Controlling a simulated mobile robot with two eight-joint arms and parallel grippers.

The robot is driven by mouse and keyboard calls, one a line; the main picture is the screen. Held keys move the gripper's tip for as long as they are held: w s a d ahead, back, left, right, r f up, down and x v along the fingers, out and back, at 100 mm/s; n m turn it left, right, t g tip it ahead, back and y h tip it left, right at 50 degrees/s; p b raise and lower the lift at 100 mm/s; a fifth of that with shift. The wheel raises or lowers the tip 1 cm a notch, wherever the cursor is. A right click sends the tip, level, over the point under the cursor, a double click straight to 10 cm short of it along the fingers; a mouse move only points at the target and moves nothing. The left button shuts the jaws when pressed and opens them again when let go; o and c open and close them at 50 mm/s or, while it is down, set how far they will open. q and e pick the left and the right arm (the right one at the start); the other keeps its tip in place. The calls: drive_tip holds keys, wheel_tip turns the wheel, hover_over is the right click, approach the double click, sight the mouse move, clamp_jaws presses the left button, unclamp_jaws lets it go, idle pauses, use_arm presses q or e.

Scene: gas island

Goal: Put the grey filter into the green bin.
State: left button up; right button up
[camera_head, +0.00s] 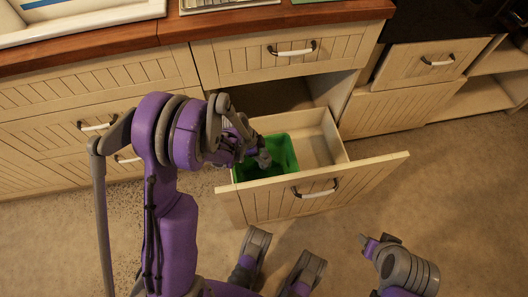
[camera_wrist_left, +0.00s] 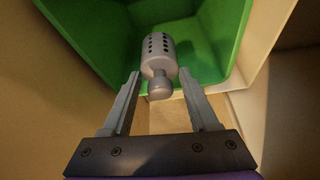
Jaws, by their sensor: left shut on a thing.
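The grey filter (camera_wrist_left: 158,48), a pale cylinder with dark holes and a rounded knob, shows in the left wrist view between the fingertips of my left gripper (camera_wrist_left: 160,80). The gripper is shut on it. The green bin (camera_head: 284,152) stands in the open drawer, at its left side. In the head view my left gripper (camera_head: 260,157) reaches down at the bin's opening, and the filter cannot be made out clearly there. In the left wrist view the filter is in front of the inside of the green bin (camera_wrist_left: 222,38).
The wooden drawer (camera_head: 375,178) is pulled out, and its right part is empty. Closed drawers (camera_head: 92,100) stand to the left, under a brown countertop (camera_head: 120,47). Another cabinet front (camera_head: 400,108) stands to the right. The floor (camera_head: 440,190) at the right is clear.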

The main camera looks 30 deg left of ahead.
use_arm(q)
wheel_tip(320, 180, down, 8)
drive_tip(key=b, duration=0.5)
drive_tip(key=shift+b, duration=0.3)
drive_tip(key=shift+f+b, duration=0.35)
drive_tip(key=shift+f, duration=1.35)
drive_tip(key=o, duration=1.5)
